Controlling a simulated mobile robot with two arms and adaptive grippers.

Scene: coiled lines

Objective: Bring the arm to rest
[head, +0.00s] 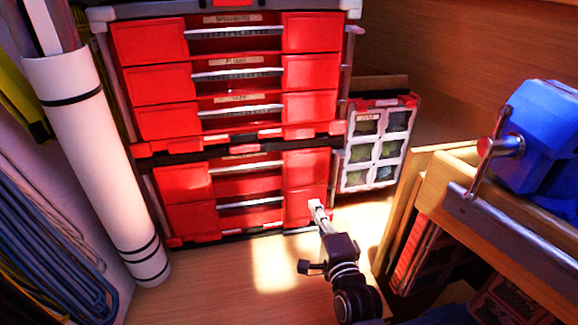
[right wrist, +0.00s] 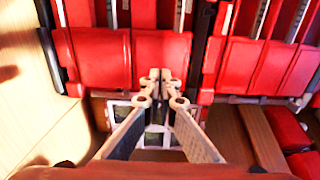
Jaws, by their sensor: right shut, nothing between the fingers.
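My right arm comes in from the bottom of the head view. Its gripper (head: 316,207) is in front of the lower right part of a red drawer cabinet (head: 180,187). In the right wrist view the two fingers (right wrist: 160,76) meet at their tips, shut with nothing between them. The red drawer fronts (right wrist: 95,60) show behind the tips; whether they touch cannot be told. My left gripper is not in view.
A white roll (head: 95,165) with black bands leans at the left, beside coiled blue lines (head: 45,245). A clear-windowed organizer case (head: 378,145) stands right of the cabinet. A blue vise (head: 545,135) sits on a bench at the right. Wooden floor (head: 210,285) is clear left of my arm.

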